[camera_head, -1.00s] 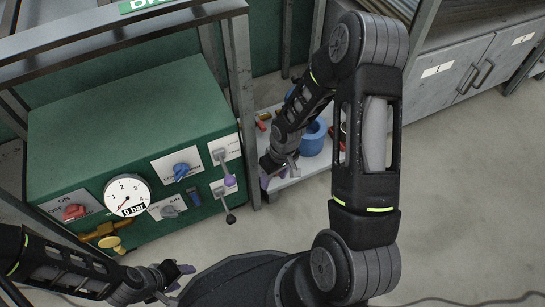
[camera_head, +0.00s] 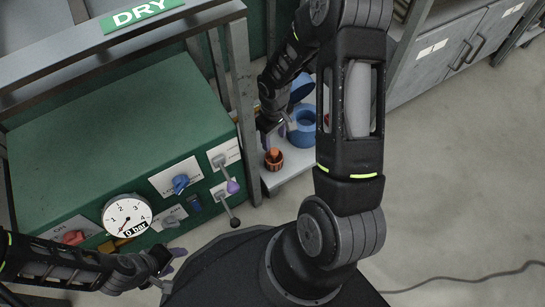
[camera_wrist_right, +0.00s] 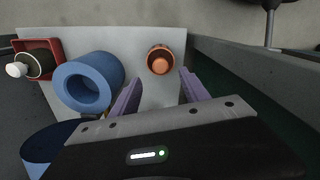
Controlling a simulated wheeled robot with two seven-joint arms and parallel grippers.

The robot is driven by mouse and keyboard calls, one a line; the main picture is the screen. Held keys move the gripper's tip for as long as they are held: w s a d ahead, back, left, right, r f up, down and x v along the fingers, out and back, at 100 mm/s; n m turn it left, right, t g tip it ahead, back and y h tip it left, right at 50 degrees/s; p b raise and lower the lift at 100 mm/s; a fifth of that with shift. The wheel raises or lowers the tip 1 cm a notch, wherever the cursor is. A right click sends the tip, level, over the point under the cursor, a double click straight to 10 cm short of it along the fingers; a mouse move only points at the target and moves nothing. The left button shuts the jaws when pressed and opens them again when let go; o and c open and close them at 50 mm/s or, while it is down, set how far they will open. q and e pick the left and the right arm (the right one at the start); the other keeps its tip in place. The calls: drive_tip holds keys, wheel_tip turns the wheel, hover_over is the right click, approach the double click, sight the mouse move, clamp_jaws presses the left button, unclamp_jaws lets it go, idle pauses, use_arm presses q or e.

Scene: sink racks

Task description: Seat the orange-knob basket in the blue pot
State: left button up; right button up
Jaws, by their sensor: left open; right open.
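The orange-knob basket (camera_head: 274,161) stands on a light shelf near its front end, left of and in front of the blue pot (camera_head: 304,137). The right wrist view shows the basket (camera_wrist_right: 160,60) from above with its knob inside a brown-orange rim, apart from the thick-walled, open blue pot (camera_wrist_right: 88,85). My right gripper (camera_wrist_right: 157,84) is open and empty; the basket shows beyond the gap between its purple fingers. In the head view, my right gripper (camera_head: 277,126) is beside the pot and partly hides the shelf. My left gripper (camera_head: 172,265) is open, low in front of the green cabinet.
A second, darker blue vessel (camera_wrist_right: 50,143) stands near the pot. A red tray (camera_wrist_right: 50,45) holds a dark jar with a white knob (camera_wrist_right: 16,69). A metal post (camera_head: 243,110) and the green cabinet (camera_head: 110,125) with levers flank the shelf (camera_wrist_right: 130,110) on the left.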

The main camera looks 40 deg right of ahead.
sight(274, 150)
drive_tip(key=shift+f+b, duration=0.55)
drive_tip(key=shift+f, duration=0.75)
wheel_tip(274, 150, down, 5)
drive_tip(key=b, duration=0.3)
drive_tip(key=shift+f, duration=0.15)
clamp_jaws()
idle(0.9)
